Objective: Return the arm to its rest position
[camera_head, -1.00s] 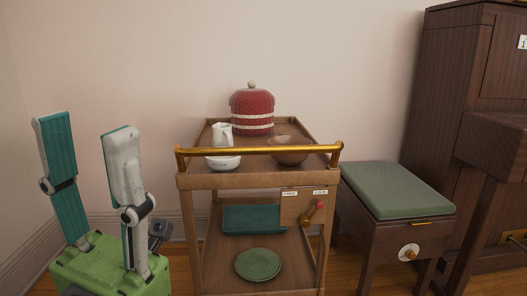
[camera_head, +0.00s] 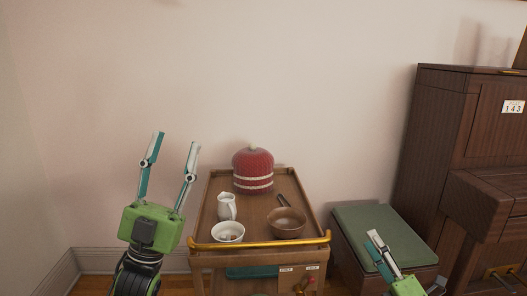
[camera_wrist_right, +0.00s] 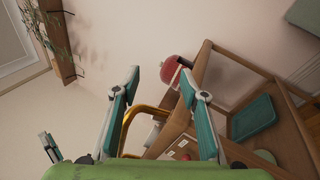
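My left gripper (camera_head: 177,140) is raised at the left of the head view, beside the trolley's left side in the picture. Its two fingers stand apart with nothing between them. My right gripper (camera_head: 374,236) shows only partly at the lower right, in front of the green-topped stool. In the right wrist view its two fingers (camera_wrist_right: 160,72) are spread and empty, with the trolley's brass rail showing behind them. Neither gripper holds anything. Most of both arms is out of view.
A wooden trolley (camera_head: 262,215) with a brass rail (camera_head: 270,243) carries a red knitted cosy (camera_head: 253,170), white jug (camera_head: 227,206), white bowl (camera_head: 229,232) and brown pan (camera_head: 287,223). A green-topped stool (camera_head: 350,222) and dark piano (camera_head: 440,130) stand right.

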